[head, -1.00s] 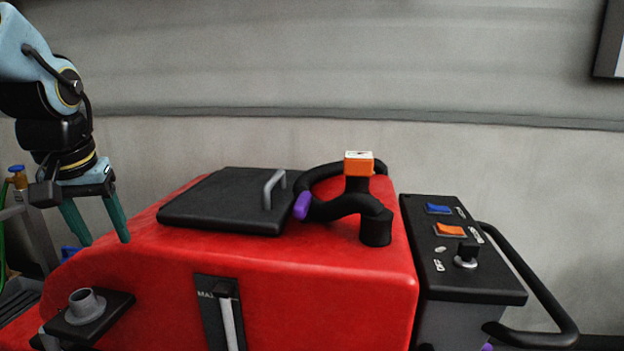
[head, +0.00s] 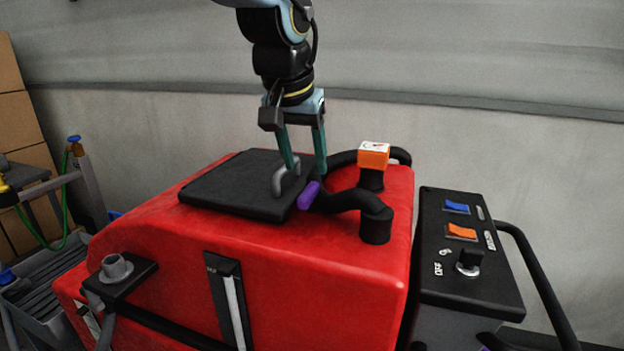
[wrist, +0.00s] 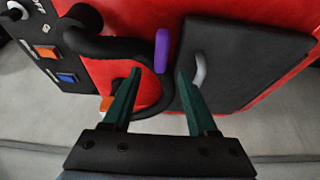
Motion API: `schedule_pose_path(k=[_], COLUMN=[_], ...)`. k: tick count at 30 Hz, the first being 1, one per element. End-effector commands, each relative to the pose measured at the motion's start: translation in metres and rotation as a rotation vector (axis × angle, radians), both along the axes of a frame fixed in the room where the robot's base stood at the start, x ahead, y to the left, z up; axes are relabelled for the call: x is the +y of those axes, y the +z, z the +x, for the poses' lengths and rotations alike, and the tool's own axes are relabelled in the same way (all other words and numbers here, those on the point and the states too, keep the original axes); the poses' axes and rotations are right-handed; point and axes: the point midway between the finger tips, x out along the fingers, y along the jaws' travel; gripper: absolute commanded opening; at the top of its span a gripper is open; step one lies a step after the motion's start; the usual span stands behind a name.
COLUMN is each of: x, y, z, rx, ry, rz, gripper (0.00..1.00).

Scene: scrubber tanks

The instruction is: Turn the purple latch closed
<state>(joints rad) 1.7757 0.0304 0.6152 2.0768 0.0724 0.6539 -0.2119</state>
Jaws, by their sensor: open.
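The purple latch (head: 309,195) is a short rounded bar at the right edge of the black lid (head: 225,196) on the red tank. In the wrist view the purple latch (wrist: 162,50) lies beside the lid's edge, just beyond and between the fingertips. My gripper (head: 306,174) is open and empty, its green fingers pointing down above the lid's right edge near the latch. I cannot tell whether either finger touches anything. The lid lies flat, and its grey handle (head: 280,178) is partly behind a finger in the head view.
A black hose (head: 345,199) curves right of the latch, close to one finger. An orange block (head: 373,155) stands behind it. A control panel (head: 468,250) with a knob is at the right. A grey pipe fitting (head: 115,268) is at the front left.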

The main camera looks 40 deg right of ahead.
Motion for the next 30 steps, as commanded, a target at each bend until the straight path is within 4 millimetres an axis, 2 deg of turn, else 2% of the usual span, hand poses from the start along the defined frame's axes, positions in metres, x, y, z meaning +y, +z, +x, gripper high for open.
schedule_pose_path(k=[3,9,15,23,30], x=[-0.006,-0.016,-0.02,-0.02,-0.02], y=[-0.022,-0.048,-0.059,-0.059,-0.059], z=[0.005,0.011,0.014,0.014,0.014], rx=[-0.001,0.0,-0.001,0.0,0.0], ry=[0.004,0.003,0.002,0.001,0.001], rz=[0.006,0.004,0.002,0.0,0.0], gripper=[0.59,0.59,0.59,0.59,0.32])
